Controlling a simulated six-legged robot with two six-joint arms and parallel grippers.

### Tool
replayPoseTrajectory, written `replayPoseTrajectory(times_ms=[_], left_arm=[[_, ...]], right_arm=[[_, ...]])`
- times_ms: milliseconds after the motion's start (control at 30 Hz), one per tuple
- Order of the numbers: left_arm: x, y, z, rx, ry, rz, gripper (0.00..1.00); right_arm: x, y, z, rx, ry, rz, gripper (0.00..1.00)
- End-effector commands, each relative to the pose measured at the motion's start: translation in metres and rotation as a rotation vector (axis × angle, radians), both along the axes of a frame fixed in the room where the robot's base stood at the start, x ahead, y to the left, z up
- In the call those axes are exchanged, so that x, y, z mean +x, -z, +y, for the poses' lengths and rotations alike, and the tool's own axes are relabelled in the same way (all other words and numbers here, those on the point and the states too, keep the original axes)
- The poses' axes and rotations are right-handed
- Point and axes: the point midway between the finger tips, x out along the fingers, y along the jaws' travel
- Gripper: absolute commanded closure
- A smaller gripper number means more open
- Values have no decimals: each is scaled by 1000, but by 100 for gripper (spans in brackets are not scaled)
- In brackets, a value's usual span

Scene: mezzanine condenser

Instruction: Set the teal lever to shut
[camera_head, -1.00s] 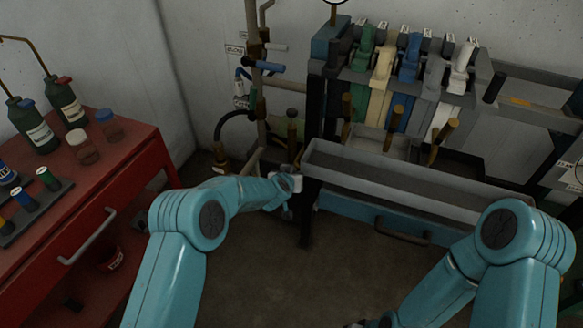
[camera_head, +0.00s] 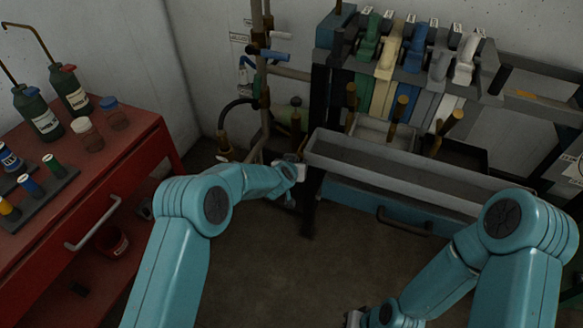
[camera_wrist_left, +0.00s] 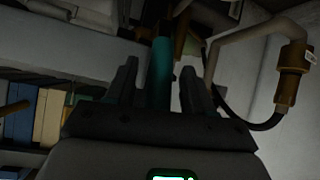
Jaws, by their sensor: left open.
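My left gripper (camera_head: 301,171) reaches toward the pipework, beside the left end of the grey trough. In the left wrist view its two dark fingers (camera_wrist_left: 160,85) stand apart. A teal bar (camera_wrist_left: 161,70), which looks like the teal lever's handle, shows between them; I cannot tell whether either finger touches it. In the head view I cannot pick this bar out near the gripper. A blue lever (camera_head: 275,54) sits higher on the pipe. My right gripper (camera_head: 356,318) is partly cut off at the bottom edge, its jaws unclear.
The grey trough (camera_head: 400,168) and blue drawer front stand right of my left gripper. A rack of coloured levers (camera_head: 415,50) is behind. A red cart (camera_head: 120,180) with bottles is at the left. A bent pipe with a brass fitting (camera_wrist_left: 292,75) is near the left wrist.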

Motion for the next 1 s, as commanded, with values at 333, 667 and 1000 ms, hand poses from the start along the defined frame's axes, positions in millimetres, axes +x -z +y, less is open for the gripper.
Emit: replayPoseTrajectory(times_ms=[333, 667, 1000], left_arm=[[-47, -35, 9, -1, 1, -2, 47], [-108, -79, 22, -1, 1, -2, 47], [-128, -93, 26, -1, 1, -1, 47]], right_arm=[[0, 11, 0, 0, 0, 0, 100], [0, 16, 0, 0, 0, 0, 100], [0, 16, 0, 0, 0, 0, 100]])
